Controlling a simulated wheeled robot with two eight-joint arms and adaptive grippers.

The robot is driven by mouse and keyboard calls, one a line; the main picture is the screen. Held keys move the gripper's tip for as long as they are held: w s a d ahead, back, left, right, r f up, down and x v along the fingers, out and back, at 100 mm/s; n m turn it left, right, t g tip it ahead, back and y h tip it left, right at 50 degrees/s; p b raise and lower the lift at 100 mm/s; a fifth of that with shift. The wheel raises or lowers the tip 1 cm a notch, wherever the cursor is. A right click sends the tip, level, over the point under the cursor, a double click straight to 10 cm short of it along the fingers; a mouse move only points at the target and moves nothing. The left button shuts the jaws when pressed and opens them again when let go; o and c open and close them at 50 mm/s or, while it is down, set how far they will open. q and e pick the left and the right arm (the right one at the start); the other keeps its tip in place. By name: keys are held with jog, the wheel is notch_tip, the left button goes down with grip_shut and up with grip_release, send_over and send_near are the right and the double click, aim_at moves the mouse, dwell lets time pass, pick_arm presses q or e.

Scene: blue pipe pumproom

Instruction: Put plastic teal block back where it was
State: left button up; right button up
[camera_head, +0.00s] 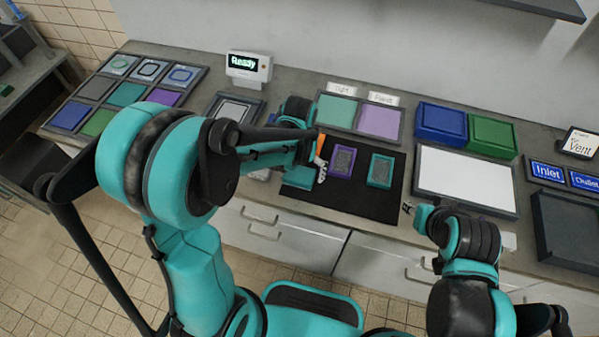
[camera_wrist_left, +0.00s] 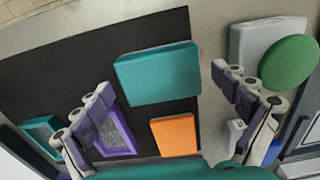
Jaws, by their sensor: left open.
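A plain teal block (camera_wrist_left: 157,72) lies on the black mat (camera_head: 362,207). In the left wrist view it sits beyond and between the two fingers of my left gripper (camera_wrist_left: 165,105), which is open and empty. My left arm largely hides this block in the head view. An orange block (camera_wrist_left: 175,135) lies close beside it. A purple-framed block (camera_head: 342,161) and a teal-framed block with a grey centre (camera_head: 380,170) lie further right on the mat. My left gripper (camera_head: 318,172) is over the mat's left part. My right gripper (camera_head: 408,207) is small, near the mat's right edge.
Behind the mat are a teal and a purple panel (camera_head: 380,121) in a tray. Blue and green boxes (camera_head: 441,122) and a white board (camera_head: 466,178) stand right. A sample tray (camera_head: 126,94) is left. A green round part on a grey device (camera_wrist_left: 290,62) is beside my left finger.

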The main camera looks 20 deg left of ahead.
aim_at(299, 174)
pick_arm(q)
notch_tip(299, 174, up, 10)
jog(key=p, duration=0.3)
jog(key=s+a+r+t, duration=0.4)
jog(key=s+r+t, duration=0.3)
jog(key=s, duration=0.3)
jog(key=shift+s+a, duration=0.2)
jog(key=shift+a, duration=0.15)
notch_tip(299, 174, down, 3)
jog(key=b, duration=0.2)
jog(key=shift+b, duration=0.3)
